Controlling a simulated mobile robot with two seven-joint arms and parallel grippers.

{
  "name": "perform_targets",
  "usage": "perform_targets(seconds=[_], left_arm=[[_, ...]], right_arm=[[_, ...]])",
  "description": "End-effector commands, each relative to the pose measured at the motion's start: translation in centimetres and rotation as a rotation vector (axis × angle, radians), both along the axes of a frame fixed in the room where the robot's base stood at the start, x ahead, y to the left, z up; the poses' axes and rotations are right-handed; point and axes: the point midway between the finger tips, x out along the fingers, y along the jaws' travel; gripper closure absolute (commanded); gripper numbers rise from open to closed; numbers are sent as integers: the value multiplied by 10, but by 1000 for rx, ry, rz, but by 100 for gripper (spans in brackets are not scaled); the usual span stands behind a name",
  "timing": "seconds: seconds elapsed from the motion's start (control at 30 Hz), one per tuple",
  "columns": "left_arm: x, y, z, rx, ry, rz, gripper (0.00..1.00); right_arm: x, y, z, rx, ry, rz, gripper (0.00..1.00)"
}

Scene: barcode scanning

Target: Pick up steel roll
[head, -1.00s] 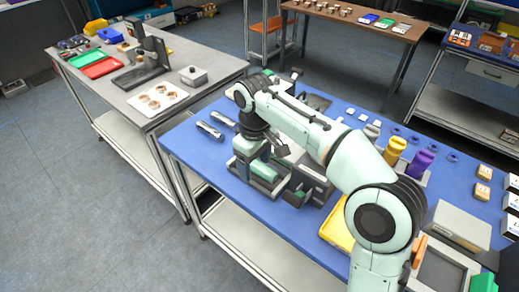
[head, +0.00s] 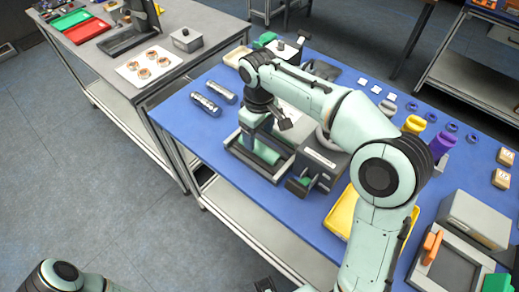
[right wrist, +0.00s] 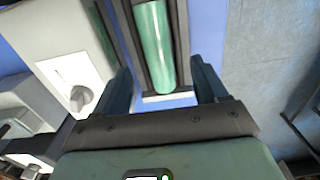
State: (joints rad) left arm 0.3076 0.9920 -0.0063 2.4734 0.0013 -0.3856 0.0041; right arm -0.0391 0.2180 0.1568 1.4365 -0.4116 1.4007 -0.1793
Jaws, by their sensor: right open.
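Two short silver cylinders with dark bands, which look like steel rolls (head: 206,104), lie side by side on the blue table's left part in the head view. A greenish roll (right wrist: 154,48) lies in a dark long tray (right wrist: 181,40) in the right wrist view; the head view shows its end low in the tray. My right gripper (right wrist: 168,82) is open and empty, with the greenish roll ahead between its fingers. In the head view my right arm hides much of the gripper. A dark piece, likely my left gripper (head: 265,285), just shows at the bottom edge.
A grey machine with a knob (right wrist: 82,98) stands beside the tray. A yellow tray (head: 342,212) and a grey box (head: 474,219) are on the blue table. A grey table (head: 190,75) with a white plate of copper rings stands at left.

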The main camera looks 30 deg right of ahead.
Motion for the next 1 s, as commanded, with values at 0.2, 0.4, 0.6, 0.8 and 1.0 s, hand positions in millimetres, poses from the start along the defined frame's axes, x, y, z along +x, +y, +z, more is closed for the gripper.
perform_targets(seconds=[0.2,0.4,0.6,0.8,1.0], left_arm=[[-2,0,-4,0,1,0,57],[-4,0,-10,0,3,0,57],[-4,0,-10,0,3,0,57],[-4,0,-10,0,3,0,57],[-4,0,-10,0,3,0,57]], right_arm=[[-2,-3,-20,-1,4,-2,28],[-3,-4,-48,0,2,-1,28],[-3,-4,-55,0,-1,-1,28],[-2,-4,-55,0,-1,-1,50],[-2,-4,-54,0,-3,-1,100]])
